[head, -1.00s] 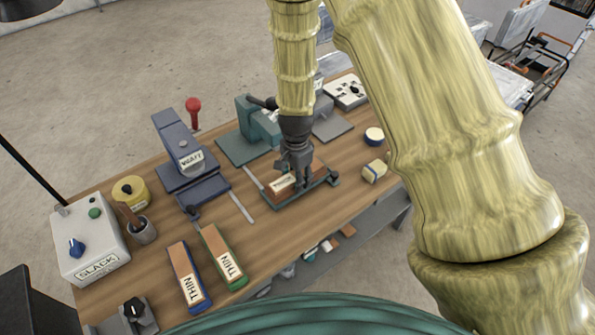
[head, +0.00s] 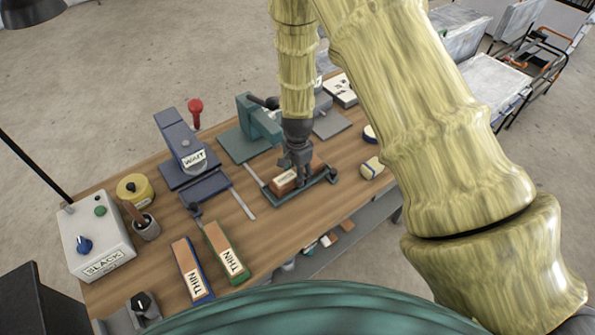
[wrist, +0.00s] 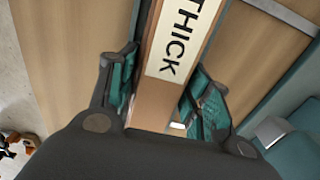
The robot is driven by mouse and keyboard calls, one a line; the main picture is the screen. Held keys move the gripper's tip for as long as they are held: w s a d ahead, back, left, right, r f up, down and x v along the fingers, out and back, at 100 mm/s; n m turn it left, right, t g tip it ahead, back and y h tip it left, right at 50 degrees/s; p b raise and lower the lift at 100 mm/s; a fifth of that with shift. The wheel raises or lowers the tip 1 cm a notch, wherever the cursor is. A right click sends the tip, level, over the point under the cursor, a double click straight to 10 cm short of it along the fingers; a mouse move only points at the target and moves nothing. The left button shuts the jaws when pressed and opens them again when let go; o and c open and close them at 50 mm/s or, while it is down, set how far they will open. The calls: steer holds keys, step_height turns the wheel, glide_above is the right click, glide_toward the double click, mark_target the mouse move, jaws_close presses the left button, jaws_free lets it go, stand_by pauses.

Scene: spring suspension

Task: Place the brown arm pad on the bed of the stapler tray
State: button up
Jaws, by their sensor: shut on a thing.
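The brown pad (head: 284,182), with a white label, is between the fingers of my gripper (head: 297,178). In the wrist view the pad (wrist: 154,106) reads "THICK" and runs lengthwise between the two fingers (wrist: 158,90), which are shut on it. The dark green tray (head: 278,202) lies directly below the pad on the bench. The pad is over the tray's bed and lined up along it. My gripper hides part of both, and I cannot tell whether the pad touches the bed.
A teal stapler-like machine (head: 258,117) stands behind the tray, and a blue one (head: 182,140) marked "WAIT" is to its left. Two "THIN" pads lie in a blue tray (head: 208,298) and a green tray (head: 243,277).

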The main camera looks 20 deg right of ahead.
steer(key=shift+f, duration=0.25)
steer(key=o, duration=1.1)
steer(key=shift+r+b, duration=2)
steer(key=shift+r, duration=4.25)
